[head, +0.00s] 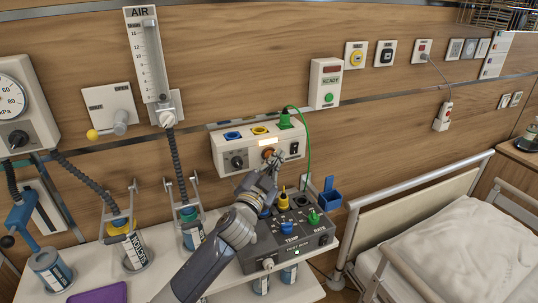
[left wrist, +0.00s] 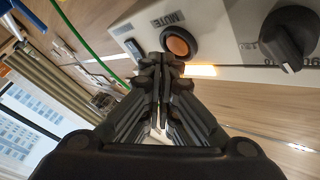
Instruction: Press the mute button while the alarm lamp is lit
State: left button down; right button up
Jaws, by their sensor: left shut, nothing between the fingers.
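A white alarm box (head: 222,150) is fixed on the wall. Its round amber mute button (left wrist: 180,45) has a dark ring and a MUTE label beside it in the left wrist view. The button also shows in the head view (head: 267,153), partly behind my gripper. The alarm lamp (left wrist: 200,70), a narrow strip, glows yellow-orange; it also looks bright in the head view (head: 268,141). My left gripper (left wrist: 159,64) is shut and empty, its tips close in front of the button. Whether they touch it, I cannot tell. My right gripper is not in view.
A black knob (left wrist: 290,38) is near the button. A green cable (head: 307,135) hangs right of the box. A dark test box (head: 288,250) stands on the shelf below my arm, with bottles (head: 135,250) to the left. A bed (head: 450,250) is at the right.

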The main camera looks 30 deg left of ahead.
pick_arm(q)
jog(key=shift+w+a, duration=0.2)
jog(key=shift+a, duration=0.05)
jog(key=shift+w+a, duration=0.2)
jog(key=shift+a, duration=0.1)
dwell(0.6)
jog(key=shift+d, duration=0.1)
jog(key=shift+s+d, duration=0.5)
jog(key=shift+d, duration=0.1)
dwell(0.3)
jog(key=s+d, duration=0.1)
jog(key=d, duration=0.1)
jog(key=s+d, duration=0.1)
jog(key=s, duration=0.1)
jog(key=shift+d+p, duration=0.3)
jog(key=shift+d, duration=0.1)
dwell(0.6)
